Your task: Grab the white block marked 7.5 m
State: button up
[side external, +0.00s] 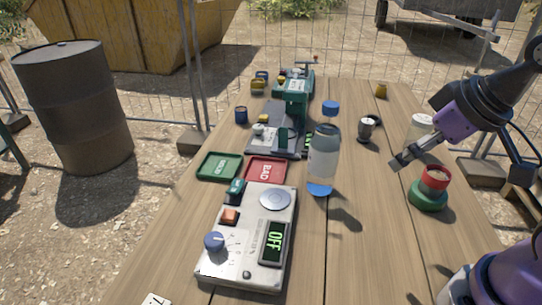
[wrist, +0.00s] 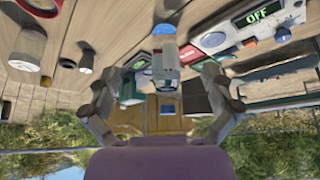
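A white block (side external: 156,300) with a dark "7" lies on the wooden table at the bottom left of the side external view. The picture edge cuts it off, so its full marking is hidden. I cannot make it out in the wrist view. My gripper (side external: 400,161) is above the right part of the table, far from the block. In the wrist view my gripper (wrist: 160,88) has its two fingers spread wide, with nothing held between them.
A control box (side external: 250,238) reading OFF stands between the block and my gripper. A clear bottle (side external: 323,160) stands mid-table. Green (side external: 220,166) and red (side external: 266,170) trays, a green machine (side external: 292,100) and a red-green container (side external: 430,188) are nearby.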

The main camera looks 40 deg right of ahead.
jog(key=n+g+y, duration=0.2)
jog(key=n+y, duration=0.1)
jog(key=n, duration=0.4)
send_over(150, 296)
jog(key=s, duration=0.4)
jog(key=f, duration=1)
jog(key=shift+w+d+f, duration=0.15)
jog(key=shift+d+f, duration=0.05)
jog(key=shift+d, duration=0.15)
jog(key=x, duration=0.6)
jog(key=shift+s+f, duration=0.25)
